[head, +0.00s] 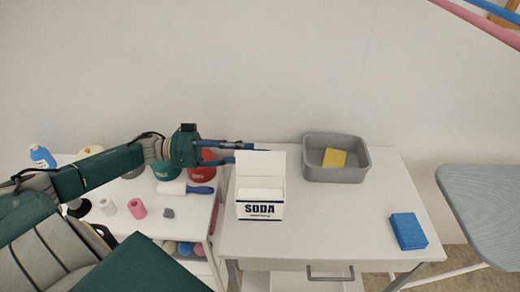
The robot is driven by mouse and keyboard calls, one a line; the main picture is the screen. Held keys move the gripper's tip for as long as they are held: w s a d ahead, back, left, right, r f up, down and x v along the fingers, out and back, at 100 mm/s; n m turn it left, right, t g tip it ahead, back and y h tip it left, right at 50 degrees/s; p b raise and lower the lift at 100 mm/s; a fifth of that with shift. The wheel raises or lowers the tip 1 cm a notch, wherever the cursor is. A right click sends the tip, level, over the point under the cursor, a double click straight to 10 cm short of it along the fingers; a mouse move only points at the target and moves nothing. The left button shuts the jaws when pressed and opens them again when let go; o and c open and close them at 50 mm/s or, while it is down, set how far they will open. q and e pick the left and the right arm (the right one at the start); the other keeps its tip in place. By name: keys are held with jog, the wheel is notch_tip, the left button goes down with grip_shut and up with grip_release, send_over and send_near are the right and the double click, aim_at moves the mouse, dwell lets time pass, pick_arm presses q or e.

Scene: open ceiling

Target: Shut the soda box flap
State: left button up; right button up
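The white soda box (260,209) with dark blue "SODA" lettering stands on the white table, left of its middle. Its flap (262,164) stands raised at the back of the box, and white contents show at the opening. My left gripper (250,154) comes in from the left, at the upper left of the flap. Its two blue fingers are apart with nothing seen between them. The lower fingertip seems hidden behind the flap; I cannot tell whether it touches. My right gripper is not in view.
A grey bin (335,175) with a yellow sponge (334,158) stands at the back of the table. A blue sponge (408,231) lies at the right. A cart (185,222) with bottles, red and green containers and a roller stands left. An ironing board (488,205) is at the right.

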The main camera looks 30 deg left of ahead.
aim_at(260, 151)
pick_arm(q)
jog(key=shift+p+x, duration=0.3)
jog(key=shift+x, duration=2)
jog(key=shift+c, duration=0.3)
